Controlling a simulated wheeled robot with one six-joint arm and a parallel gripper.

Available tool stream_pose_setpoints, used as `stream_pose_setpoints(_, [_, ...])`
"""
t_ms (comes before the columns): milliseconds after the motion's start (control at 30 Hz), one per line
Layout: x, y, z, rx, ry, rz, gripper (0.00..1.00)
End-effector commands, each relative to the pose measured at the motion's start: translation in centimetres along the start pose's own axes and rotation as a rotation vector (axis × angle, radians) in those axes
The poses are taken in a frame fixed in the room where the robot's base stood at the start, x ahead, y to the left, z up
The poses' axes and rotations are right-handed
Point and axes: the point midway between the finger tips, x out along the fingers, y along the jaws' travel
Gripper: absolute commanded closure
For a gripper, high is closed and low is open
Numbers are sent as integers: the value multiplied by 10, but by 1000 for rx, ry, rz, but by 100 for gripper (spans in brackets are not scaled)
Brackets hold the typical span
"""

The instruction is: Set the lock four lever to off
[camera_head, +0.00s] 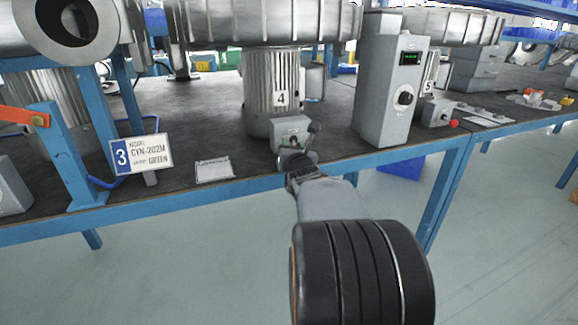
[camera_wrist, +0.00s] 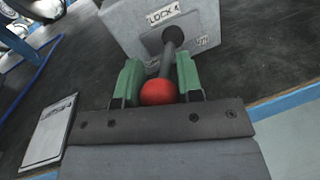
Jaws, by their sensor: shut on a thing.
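The lock four box (camera_head: 290,128) is a small grey box at the front of the bench, below the motor marked 4. In the wrist view the grey box (camera_wrist: 125,25) carries a LOCK 4 label, and a smaller label on its right that I cannot read surely. Its lever (camera_wrist: 168,60) is a dark rod with a red ball end, pointing down toward my gripper. My gripper (camera_wrist: 159,80) is shut on the lever, with green fingers on both sides near the red ball. In the head view my gripper (camera_head: 301,160) is at the box front, and hides most of the lever.
A tall grey control cabinet (camera_head: 390,85) with a dial stands just right of the box. A white card (camera_head: 214,169) lies left of it on the bench (camera_head: 190,120). A sign marked 3 (camera_head: 141,155) stands further left. The blue bench edge runs below my gripper.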

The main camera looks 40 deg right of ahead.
Motion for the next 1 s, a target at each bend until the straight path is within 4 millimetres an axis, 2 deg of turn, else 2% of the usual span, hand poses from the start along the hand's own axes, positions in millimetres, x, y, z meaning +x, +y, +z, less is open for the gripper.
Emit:
stream_pose_setpoints(33, [-2, -2, -6, -1, -7, -5, 100])
stream_pose_setpoints(867, [-8, 5, 1, 0, -4, -19, 100])
stream_pose_setpoints(900, [-8, 5, 1, 0, -5, -19, 64])
stream_pose_setpoints(1000, [-8, 5, 1, 0, -4, -19, 55])
